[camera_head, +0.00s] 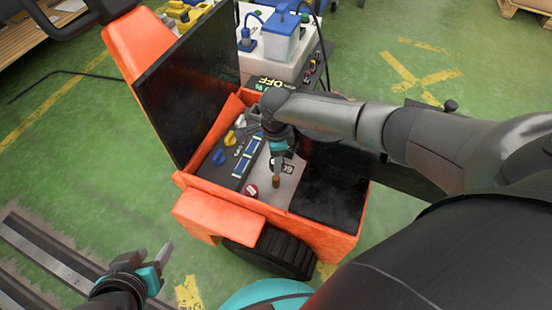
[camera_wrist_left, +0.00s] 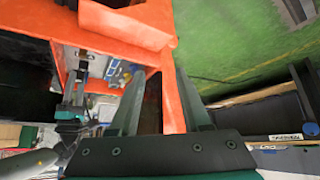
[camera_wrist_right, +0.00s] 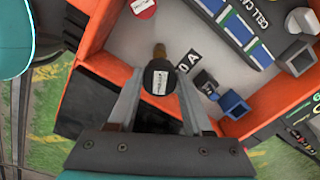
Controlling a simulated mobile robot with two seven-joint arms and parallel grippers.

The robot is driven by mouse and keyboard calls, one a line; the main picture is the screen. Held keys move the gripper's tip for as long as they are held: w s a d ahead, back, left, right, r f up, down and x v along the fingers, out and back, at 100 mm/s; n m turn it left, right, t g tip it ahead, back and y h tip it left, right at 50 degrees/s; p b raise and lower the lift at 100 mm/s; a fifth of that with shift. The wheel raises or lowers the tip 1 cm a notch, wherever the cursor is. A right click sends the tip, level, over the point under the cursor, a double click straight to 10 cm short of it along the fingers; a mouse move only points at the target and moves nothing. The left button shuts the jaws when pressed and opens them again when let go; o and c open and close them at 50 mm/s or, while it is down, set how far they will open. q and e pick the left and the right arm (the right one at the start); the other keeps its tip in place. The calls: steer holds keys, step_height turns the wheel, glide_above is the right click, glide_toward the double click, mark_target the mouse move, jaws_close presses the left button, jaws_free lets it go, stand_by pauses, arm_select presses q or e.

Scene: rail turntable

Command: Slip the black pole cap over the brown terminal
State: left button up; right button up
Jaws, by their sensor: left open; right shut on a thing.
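The black pole cap (camera_wrist_right: 158,84), with a white label on its top, is between the fingertips of my right gripper (camera_wrist_right: 158,100), which is shut on it. The brown terminal (camera_wrist_right: 160,51) shows just beyond the cap's edge in the right wrist view. In the head view the brown terminal (camera_head: 276,182) stands below the tips of my right gripper (camera_head: 277,162), inside the orange vehicle's compartment. The cap overlaps part of the terminal in the right wrist view; I cannot tell whether they touch. My left gripper (camera_head: 160,262) is open and empty, outside the vehicle at lower left.
A red round piece (camera_head: 251,190) with a white label lies on the compartment floor. A dark panel with blue cells (camera_head: 245,155) and small blue, yellow and grey pieces are beside it. Orange walls (camera_head: 220,213) and a tall black panel (camera_head: 190,80) bound the compartment. Rails (camera_head: 50,255) lie at left.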

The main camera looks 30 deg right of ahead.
mark_target(276, 178)
steer(key=shift+f+b, duration=0.65)
steer(key=shift+f, duration=0.15)
steer(key=shift+f+b, duration=0.7)
steer(key=shift+f, duration=0.05)
steer(key=shift+f+b, duration=0.65)
steer(key=shift+f, duration=0.15)
steer(key=shift+f+b, duration=0.5)
steer(key=shift+f, duration=0.25)
arm_select(q)
steer(key=w+d+r+t+h, duration=0.2)
steer(key=d+r+t+h, duration=0.1)
steer(key=d+t, duration=0.5)
steer(key=shift+r+n+t+h, duration=0.15)
steer(key=shift+n+t+h, duration=0.15)
steer(key=shift+t+h, duration=0.35)
arm_select(e)
steer(key=shift+f, duration=1.1)
steer(key=shift+f, duration=0.15)
steer(key=o, duration=1.3)
steer(key=shift+c, duration=0.2)
